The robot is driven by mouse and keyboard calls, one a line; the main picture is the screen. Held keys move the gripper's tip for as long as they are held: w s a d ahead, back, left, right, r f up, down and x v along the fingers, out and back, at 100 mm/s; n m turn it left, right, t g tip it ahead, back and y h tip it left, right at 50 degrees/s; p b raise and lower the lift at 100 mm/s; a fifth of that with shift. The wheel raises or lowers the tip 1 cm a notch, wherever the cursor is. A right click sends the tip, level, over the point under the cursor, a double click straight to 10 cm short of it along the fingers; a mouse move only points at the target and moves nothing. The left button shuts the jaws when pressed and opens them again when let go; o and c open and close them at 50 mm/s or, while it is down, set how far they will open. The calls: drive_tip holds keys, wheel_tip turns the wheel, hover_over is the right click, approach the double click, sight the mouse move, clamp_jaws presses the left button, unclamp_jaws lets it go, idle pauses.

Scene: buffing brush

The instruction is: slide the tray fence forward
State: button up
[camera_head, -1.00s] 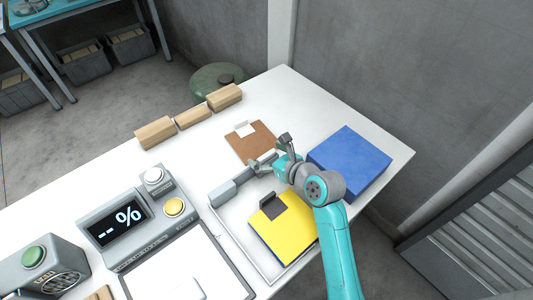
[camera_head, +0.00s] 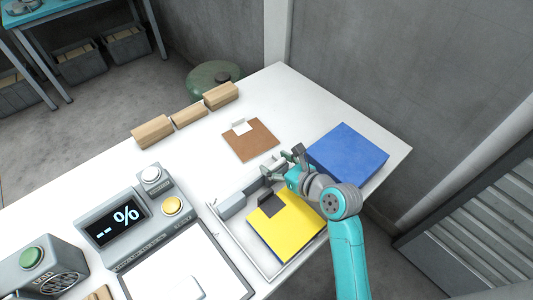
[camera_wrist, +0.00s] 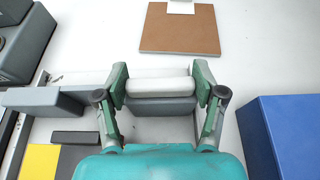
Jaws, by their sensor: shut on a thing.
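The tray (camera_head: 242,246) is shallow and white with a thin rim, and a yellow board (camera_head: 292,226) with a dark clip (camera_head: 271,205) lies in it. The fence (camera_head: 232,206) is a grey bar across the tray's far part, with a thicker block at its left end. In the wrist view the grey fence (camera_wrist: 45,102) runs in from the left, and a pale rounded grip bar (camera_wrist: 160,87) lies beside it. My gripper (camera_wrist: 161,86) is shut on this bar, one finger at each end. My gripper (camera_head: 283,167) partly hides the fence's right end in the head view.
A blue block (camera_head: 347,152) stands close to the right of my gripper. A brown clipboard (camera_head: 251,143) lies just beyond the tray. A percent display (camera_head: 115,223) with buttons stands at the left. Several wooden blocks line the far edge. White table (camera_head: 310,105) is bare beyond the clipboard.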

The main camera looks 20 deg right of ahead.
drive_tip(key=s, duration=0.1)
drive_tip(key=s+d, duration=0.1)
drive_tip(key=s, duration=0.1)
drive_tip(key=o, duration=1.7)
drive_tip(key=v, duration=1.2)
